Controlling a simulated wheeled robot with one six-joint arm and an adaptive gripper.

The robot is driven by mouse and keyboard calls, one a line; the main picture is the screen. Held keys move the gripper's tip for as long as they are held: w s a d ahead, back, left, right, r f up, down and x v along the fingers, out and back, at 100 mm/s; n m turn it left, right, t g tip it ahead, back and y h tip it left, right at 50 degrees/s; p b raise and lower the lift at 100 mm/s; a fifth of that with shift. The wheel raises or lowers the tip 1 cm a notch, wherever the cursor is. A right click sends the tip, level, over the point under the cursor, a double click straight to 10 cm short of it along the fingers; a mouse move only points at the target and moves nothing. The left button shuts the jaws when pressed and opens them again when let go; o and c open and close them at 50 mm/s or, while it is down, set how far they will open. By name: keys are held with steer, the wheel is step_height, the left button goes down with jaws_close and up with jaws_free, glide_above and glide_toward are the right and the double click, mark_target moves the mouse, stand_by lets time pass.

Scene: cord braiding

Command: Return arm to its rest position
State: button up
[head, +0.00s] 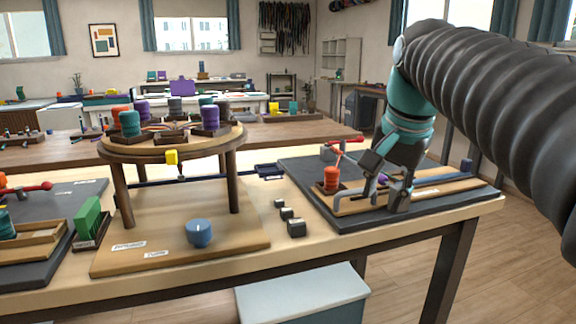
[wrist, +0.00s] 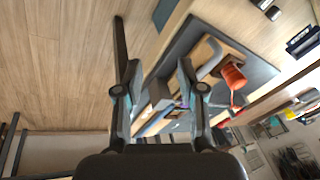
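My gripper (head: 374,186) is at the right end of the workbench, low over a dark board (head: 344,222) with a wooden fixture. Its two fingers are spread apart, and they also show apart in the wrist view (wrist: 158,72). An orange spool (head: 331,178) stands on the fixture just left of the fingers; it is at the right in the wrist view (wrist: 233,76). A small purple part (head: 382,180) shows between or behind the fingers, partly hidden. I see nothing clearly held. Whether the fingertips touch the fixture cannot be told.
A round wooden braiding stand (head: 172,146) with several coloured bobbins is left of my gripper. A blue knob-like weight (head: 199,233) sits on its base. Several small dark blocks (head: 296,228) lie between stand and board. A red-ended lever (head: 36,187) is at far left.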

steer(key=s+f+n+t, duration=0.1)
steer(key=s+f+n, duration=0.3)
steer(key=s+f, duration=0.3)
steer(key=s+f+n, duration=0.4)
steer(key=s+f, duration=0.4)
steer(key=f, duration=0.7)
steer(key=shift+a+f+t, duration=0.15)
steer(key=shift+a+t, duration=0.05)
steer(key=shift+t, duration=0.2)
